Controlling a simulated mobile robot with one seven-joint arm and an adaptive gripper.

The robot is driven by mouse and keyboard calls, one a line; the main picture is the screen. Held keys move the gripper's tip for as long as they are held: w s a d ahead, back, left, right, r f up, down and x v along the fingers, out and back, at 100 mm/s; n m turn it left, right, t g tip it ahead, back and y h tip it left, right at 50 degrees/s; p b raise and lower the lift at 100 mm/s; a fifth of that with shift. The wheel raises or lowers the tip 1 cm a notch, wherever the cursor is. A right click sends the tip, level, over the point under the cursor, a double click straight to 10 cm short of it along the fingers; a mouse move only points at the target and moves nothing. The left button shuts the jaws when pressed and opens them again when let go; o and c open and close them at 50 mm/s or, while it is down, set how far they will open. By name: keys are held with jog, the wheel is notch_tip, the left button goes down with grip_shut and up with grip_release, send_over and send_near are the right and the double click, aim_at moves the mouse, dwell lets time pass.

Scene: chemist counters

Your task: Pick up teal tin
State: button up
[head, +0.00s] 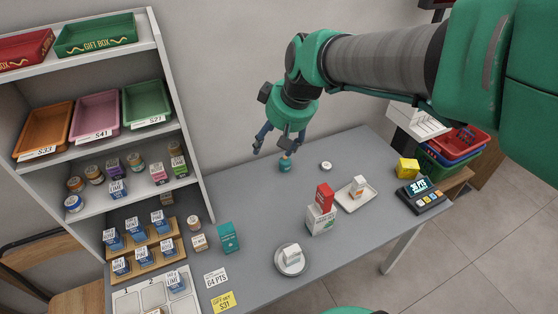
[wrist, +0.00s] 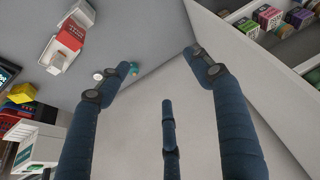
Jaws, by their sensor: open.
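A small round teal tin (head: 285,166) stands on the grey counter near its back edge, below my gripper (head: 272,144). Part of its top is hard to make out behind a fingertip. In the wrist view the teal tin (wrist: 134,69) shows small, right by the tip of the left finger and partly hidden by it. My gripper (wrist: 162,72) has its blue fingers spread wide with nothing between them. It hangs above the counter; whether a finger touches the tin cannot be told.
A small white round item (head: 326,166) lies right of the tin. A teal carton (head: 229,238) stands by the shelf unit (head: 178,110) at left. The counter around the tin is mostly clear.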

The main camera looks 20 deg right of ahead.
jog(key=w+d+f, duration=0.5)
jog(key=w+f, duration=0.1)
jog(key=w, duration=0.3)
jog(key=n+b, duration=0.2)
send_over(285, 161)
jog(key=s+d, duration=0.3)
jog(key=s, duration=0.1)
notch_tip(285, 161, down, 24)
jog(key=shift+s+f+y, duration=0.15)
jog(key=shift+f+y, duration=0.05)
jog(key=shift+y, duration=0.1)
jog(key=shift+b+x, duration=0.6)
jog(key=shift+x, duration=3.7)
jog(key=shift+s+a, duration=0.1)
jog(key=shift+b+x, duration=0.55)
jog(key=shift+x, duration=2.05)
jog(key=shift+a, duration=0.1)
